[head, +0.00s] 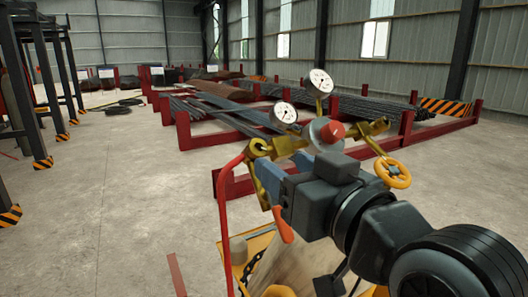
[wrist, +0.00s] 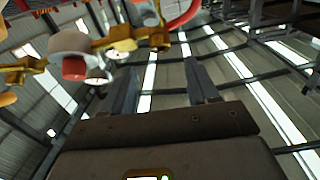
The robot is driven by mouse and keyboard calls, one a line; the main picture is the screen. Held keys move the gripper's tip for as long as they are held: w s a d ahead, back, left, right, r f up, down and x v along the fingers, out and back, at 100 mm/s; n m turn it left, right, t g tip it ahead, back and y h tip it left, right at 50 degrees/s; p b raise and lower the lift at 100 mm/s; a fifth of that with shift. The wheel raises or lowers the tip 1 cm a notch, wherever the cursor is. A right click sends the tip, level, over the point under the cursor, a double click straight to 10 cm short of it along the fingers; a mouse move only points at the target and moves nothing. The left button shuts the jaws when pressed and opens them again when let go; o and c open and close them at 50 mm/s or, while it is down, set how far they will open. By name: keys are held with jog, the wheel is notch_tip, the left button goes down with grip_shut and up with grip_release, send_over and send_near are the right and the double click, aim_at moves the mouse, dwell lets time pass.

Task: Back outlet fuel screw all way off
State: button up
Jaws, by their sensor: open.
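A brass gas regulator carries two white gauges (head: 320,81) (head: 285,113) and a grey round body with a red knob (head: 332,131). The red knob, which looks like the adjusting screw, also shows at the left of the wrist view (wrist: 74,69). A brass outlet fitting (head: 259,147) sits at the regulator's left, with a red hose (head: 221,205) hanging from it. My gripper (head: 281,168) is open and empty, just in front of and below the regulator in the head view. Its two fingers are spread in the wrist view (wrist: 157,72), with the knob outside them to the left.
A yellow handwheel (head: 393,173) stands right of the regulator, close to my arm. A cylinder (head: 296,266) in a yellow cart (head: 254,243) lies below, partly hidden. An orange-red lever (head: 282,225) hangs beside my gripper. Red racks with rebar (head: 345,108) stand behind; the left floor is open.

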aim_at(260, 150)
jog(key=p+x, duration=0.1)
jog(key=x, duration=0.6)
jog(key=shift+w+a+p, duration=0.15)
jog(key=shift+w+p, duration=0.1)
jog(key=shift+p, duration=0.1)
jog(key=c, duration=1)
jog(key=shift+c, duration=0.2)
